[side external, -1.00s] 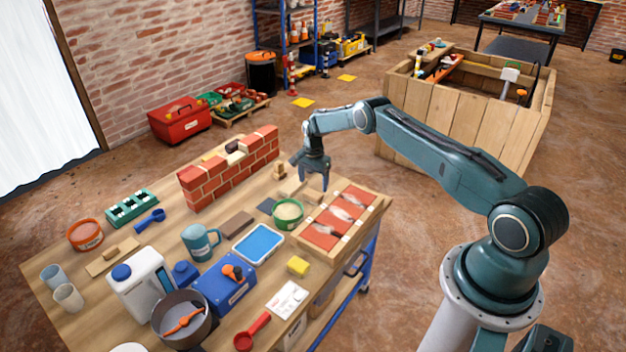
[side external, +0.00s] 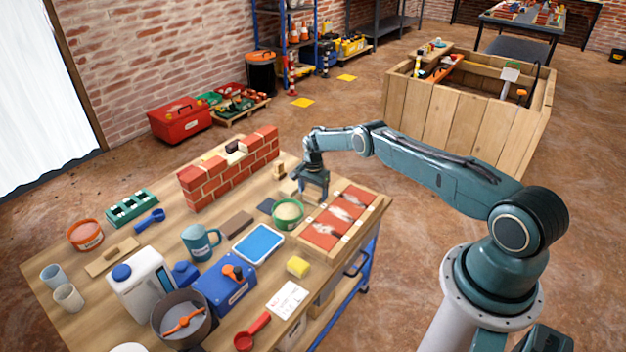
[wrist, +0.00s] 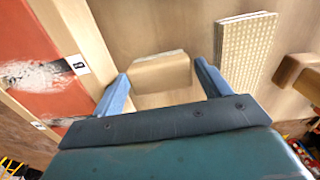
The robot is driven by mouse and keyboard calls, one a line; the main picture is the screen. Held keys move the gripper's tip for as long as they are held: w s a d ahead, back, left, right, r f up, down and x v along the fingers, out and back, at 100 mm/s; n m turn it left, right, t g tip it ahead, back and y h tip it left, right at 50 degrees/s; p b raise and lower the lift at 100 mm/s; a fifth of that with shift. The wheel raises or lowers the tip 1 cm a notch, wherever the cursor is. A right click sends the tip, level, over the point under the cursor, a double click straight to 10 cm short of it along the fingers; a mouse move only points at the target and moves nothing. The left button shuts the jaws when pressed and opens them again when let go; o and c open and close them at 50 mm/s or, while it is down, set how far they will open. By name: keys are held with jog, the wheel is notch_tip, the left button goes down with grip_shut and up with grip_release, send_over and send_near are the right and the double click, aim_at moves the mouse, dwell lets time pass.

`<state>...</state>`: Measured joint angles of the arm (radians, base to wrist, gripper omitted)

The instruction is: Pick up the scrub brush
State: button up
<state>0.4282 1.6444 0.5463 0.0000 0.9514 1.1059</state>
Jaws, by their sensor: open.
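A tan wooden block with a thin pale edge, which looks like the scrub brush (wrist: 160,72), lies on the table in the wrist view. It sits between and just beyond my gripper's fingertips (wrist: 163,84). In the side view my gripper (side external: 313,194) points down low over the table, beside the brick panel. Its fingers are apart and nothing is held between them. A small tan piece (side external: 290,187) shows just left of my gripper there, partly hidden. I cannot tell whether the fingers touch the brush.
A wood-framed red brick panel (side external: 320,236) lies close by; it also shows at left in the wrist view (wrist: 30,60). A textured pale pad (wrist: 246,45) and a brown wooden piece (wrist: 300,76) lie to the right. A green-rimmed bowl (side external: 288,212) and brick wall (side external: 230,172) stand nearby.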

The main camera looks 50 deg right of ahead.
aim_at(313, 193)
jog(key=shift+f, duration=0.5)
jog(key=c, duration=0.8)
jog(key=shift+o, duration=0.2)
jog(key=shift+r, duration=0.2)
notch_tip(313, 193, up, 20)
jog(key=shift+f, duration=0.2)
dwell(0.3)
dwell(0.4)
